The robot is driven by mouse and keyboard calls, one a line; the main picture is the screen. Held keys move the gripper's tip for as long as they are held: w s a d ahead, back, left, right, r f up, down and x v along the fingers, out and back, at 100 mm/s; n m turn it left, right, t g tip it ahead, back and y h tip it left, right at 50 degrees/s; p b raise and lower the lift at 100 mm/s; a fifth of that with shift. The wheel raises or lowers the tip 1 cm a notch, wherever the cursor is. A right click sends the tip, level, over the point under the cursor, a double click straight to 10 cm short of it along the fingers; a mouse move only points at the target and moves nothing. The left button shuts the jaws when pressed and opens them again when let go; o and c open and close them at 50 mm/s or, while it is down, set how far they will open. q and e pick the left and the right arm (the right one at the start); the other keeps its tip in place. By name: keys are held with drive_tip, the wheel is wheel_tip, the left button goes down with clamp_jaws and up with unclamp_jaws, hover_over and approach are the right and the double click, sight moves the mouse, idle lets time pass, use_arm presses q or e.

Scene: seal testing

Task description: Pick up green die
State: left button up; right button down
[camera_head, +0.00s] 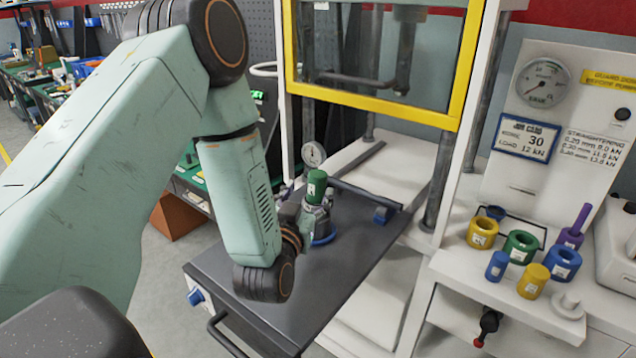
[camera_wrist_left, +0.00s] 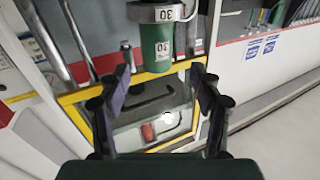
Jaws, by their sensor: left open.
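A green cylinder (camera_head: 316,188) marked 30 stands above the dark sliding tray (camera_head: 260,285) of the press. In the wrist view the green cylinder (camera_wrist_left: 157,45) shows between the spread fingers of my left gripper (camera_wrist_left: 160,60), with a grey ring marked 30 (camera_wrist_left: 161,12) at its end. My left gripper (camera_head: 317,212) is open around or just beside it; I cannot tell whether a finger touches. A separate green ring (camera_head: 521,246) sits on the right-hand shelf. My right gripper is not in view.
The press's yellow-framed guard (camera_head: 375,104) hangs above and behind the tray. A dial gauge (camera_head: 313,154) stands close behind the gripper. The shelf also holds a yellow ring (camera_head: 482,232), a blue ring (camera_head: 562,262) and several cylinders. The tray's front is clear.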

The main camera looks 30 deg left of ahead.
sight(317, 184)
use_arm(q)
drive_tip(key=x, duration=0.5)
drive_tip(key=shift+w+d+p, duration=0.15)
drive_tip(key=shift+d+p, duration=0.15)
drive_tip(key=shift+p, duration=0.05)
drive_tip(key=shift+w+a, duration=0.15)
drive_tip(key=shift+w, duration=0.15)
drive_tip(key=shift+w+a+f, duration=0.1)
drive_tip(key=shift+a, duration=0.2)
drive_tip(key=shift+d, duration=0.25)
drive_tip(key=c, duration=0.4)
drive_tip(key=shift+a, duration=0.15)
drive_tip(key=c, duration=0.6)
clamp_jaws()
